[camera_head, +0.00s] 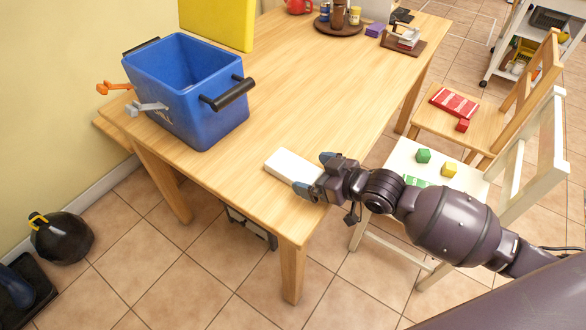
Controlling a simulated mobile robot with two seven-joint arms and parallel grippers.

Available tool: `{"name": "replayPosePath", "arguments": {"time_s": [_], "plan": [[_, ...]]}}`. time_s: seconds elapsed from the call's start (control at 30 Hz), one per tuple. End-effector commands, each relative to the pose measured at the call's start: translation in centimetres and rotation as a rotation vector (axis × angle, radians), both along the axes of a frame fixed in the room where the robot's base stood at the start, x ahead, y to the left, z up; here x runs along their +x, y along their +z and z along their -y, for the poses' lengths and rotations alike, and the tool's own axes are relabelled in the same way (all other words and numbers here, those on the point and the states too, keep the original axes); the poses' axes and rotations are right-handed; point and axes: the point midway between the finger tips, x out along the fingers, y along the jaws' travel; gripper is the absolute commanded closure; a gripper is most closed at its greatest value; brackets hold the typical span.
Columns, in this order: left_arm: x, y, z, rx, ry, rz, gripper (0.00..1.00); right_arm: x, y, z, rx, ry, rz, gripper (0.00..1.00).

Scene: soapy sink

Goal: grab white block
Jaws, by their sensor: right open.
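A white block (288,164) lies flat on the wooden table (300,95), near its front right edge. My right gripper (314,174) comes in from the right at the block's right end. Its jaws are open, with one fingertip at the far side of that end and the other at the near side. The block's end appears to be between the fingers, but I cannot tell whether they touch it. The gripper hides part of that end. My left gripper is not in view.
A blue bin (205,115) with black handles stands at the table's left. A round brown tray (338,28) with jars is at the back. A white chair (400,158) with green and yellow blocks stands beside the table. The table's middle is clear.

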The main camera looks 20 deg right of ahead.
Motion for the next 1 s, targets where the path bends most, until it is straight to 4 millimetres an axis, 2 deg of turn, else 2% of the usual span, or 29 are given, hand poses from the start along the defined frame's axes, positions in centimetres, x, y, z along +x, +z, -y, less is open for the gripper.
{"name": "replayPosePath", "arguments": {"time_s": [0.1,0.23,0.57,0.93,1.0], "plan": [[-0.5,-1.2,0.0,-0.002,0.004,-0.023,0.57,1.3,-1.3,-0.9,0.003,0.0,-0.006,0.0],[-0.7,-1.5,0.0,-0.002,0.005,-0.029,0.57,2.4,-1.7,-1.6,0.001,0.0,-0.003,0.0],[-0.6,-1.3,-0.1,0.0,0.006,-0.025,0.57,2.8,-1.6,-1.9,0.0,0.0,0.0,0.0],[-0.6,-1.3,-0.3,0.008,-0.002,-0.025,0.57,2.8,-1.6,-1.9,-0.001,0.0,-0.001,0.57],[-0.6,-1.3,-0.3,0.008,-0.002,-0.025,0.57,2.8,-1.6,-1.9,0.001,0.0,0.001,0.57]]}}
